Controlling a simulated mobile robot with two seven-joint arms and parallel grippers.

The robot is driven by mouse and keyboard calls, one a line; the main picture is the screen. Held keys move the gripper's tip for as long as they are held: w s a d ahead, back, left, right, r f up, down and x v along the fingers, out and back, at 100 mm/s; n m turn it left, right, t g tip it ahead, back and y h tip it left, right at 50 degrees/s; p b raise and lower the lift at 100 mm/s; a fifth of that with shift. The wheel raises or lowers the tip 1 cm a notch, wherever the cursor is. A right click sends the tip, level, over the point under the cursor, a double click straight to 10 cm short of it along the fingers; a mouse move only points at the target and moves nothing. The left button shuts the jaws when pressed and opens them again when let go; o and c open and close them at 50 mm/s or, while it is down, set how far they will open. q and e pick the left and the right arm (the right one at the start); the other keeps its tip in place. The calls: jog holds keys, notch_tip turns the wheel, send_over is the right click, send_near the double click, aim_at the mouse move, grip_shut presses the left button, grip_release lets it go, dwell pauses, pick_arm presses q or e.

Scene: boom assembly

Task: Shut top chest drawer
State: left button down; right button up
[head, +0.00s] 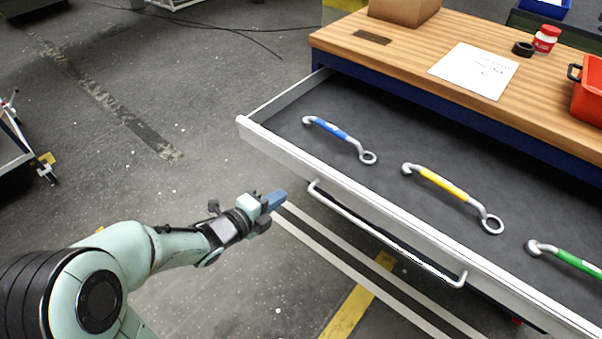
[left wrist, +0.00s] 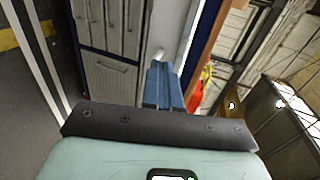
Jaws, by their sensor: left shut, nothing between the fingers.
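The top chest drawer (head: 370,205) is pulled out from under the wooden worktop in the head view. Its pale front carries a long bar handle (head: 385,238). Inside lie a blue-handled wrench (head: 335,131), a yellow-handled wrench (head: 445,186) and a green-handled wrench (head: 575,261). My left gripper (head: 278,200) is shut and empty, in front of the drawer, to the left of the handle's left end and apart from it in the picture. In the left wrist view its blue fingers (left wrist: 162,85) are together. My right gripper is in neither view.
The wooden worktop (head: 400,60) holds a cardboard box (head: 404,10), a white sheet (head: 474,70), a black ring (head: 523,48), a red jar (head: 545,39) and a red container (head: 588,92). A cart (head: 20,140) stands at far left. The floor between is clear.

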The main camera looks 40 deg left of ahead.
pick_arm(q)
send_near(311, 174)
jog(key=x, duration=0.5)
jog(key=shift+f, duration=0.3)
jog(key=shift+w, duration=0.75)
jog(key=shift+w, duration=0.1)
